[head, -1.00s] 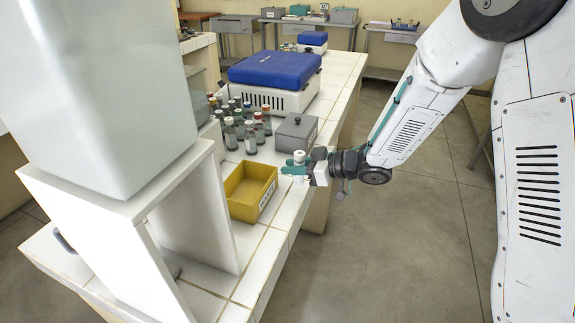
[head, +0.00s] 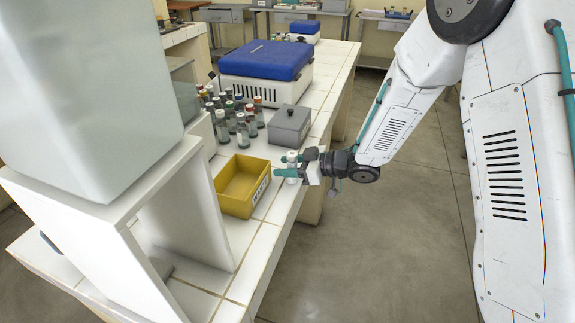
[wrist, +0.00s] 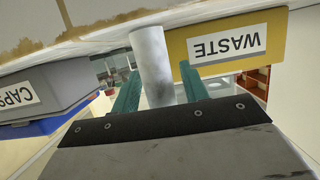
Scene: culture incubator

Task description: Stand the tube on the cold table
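My gripper (head: 286,171) has two teal fingers and is at the right edge of the tiled bench, right of the yellow bin. A white-capped tube (head: 292,156) is upright between the fingers. In the wrist view the tube is a pale grey cylinder (wrist: 150,60) between the finger tips, its lower part hidden by my gripper. A narrow gap seems to show beside one finger, but the tube moves along with my gripper. No surface in view is marked as the cold table.
The yellow bin (head: 229,203) reads WASTE in the wrist view (wrist: 264,23). Behind it are several capped bottles (head: 223,129), a grey box labelled CAPS (head: 289,126) and a white device with a blue top (head: 265,61). A white stand (head: 95,235) bearing a large grey box (head: 110,90) fills the left.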

